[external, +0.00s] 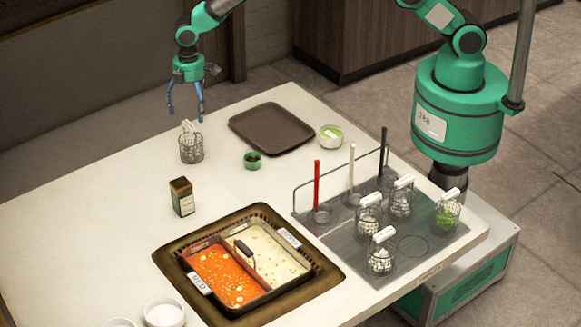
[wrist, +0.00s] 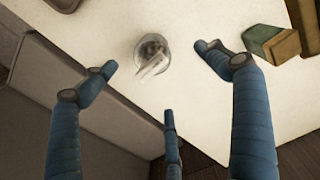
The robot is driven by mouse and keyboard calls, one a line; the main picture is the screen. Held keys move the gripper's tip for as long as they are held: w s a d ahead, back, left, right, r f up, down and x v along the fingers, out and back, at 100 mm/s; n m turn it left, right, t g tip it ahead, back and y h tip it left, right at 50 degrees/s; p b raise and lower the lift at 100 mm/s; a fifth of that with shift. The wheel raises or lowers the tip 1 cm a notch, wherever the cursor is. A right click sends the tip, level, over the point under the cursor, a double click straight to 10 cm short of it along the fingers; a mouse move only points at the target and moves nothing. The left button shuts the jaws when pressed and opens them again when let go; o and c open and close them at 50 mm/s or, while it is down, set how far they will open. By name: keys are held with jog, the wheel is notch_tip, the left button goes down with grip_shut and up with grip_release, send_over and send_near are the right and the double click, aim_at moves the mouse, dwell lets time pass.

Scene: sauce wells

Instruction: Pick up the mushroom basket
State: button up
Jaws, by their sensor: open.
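A wire basket (external: 191,148) with a white handle clip stands alone on the white table at the left. Its contents are too small to identify. My gripper (external: 186,115) hangs just above it, fingers spread, open and empty. In the wrist view the basket (wrist: 150,50) shows between the spread blue fingers, apart from them. Several similar baskets stand on the grey rack at the right: three with whitish contents, at the back left (external: 369,215), back right (external: 401,199) and front (external: 380,257), and one with green contents (external: 447,213). I cannot tell which holds mushrooms.
A green-brown box (external: 182,198) stands in front of the lone basket. A dark tray (external: 270,128), a small green cup (external: 252,161) and a white bowl (external: 331,137) are to its right. A divided pot (external: 240,268) and white bowls (external: 164,312) are at the front.

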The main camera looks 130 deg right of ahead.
send_over(193, 139)
notch_tip(193, 139, down, 4)
jog(key=shift+d+f, duration=0.1)
jog(key=shift+f, duration=0.05)
jog(key=shift+s+f, duration=0.1)
jog(key=shift+f+b, duration=0.35)
jog(key=shift+f, duration=3.8)
jog(key=shift+f+b, duration=0.3)
jog(key=shift+f, duration=2.3)
jog(key=c, duration=1.5)
jog(key=shift+r, duration=0.1)
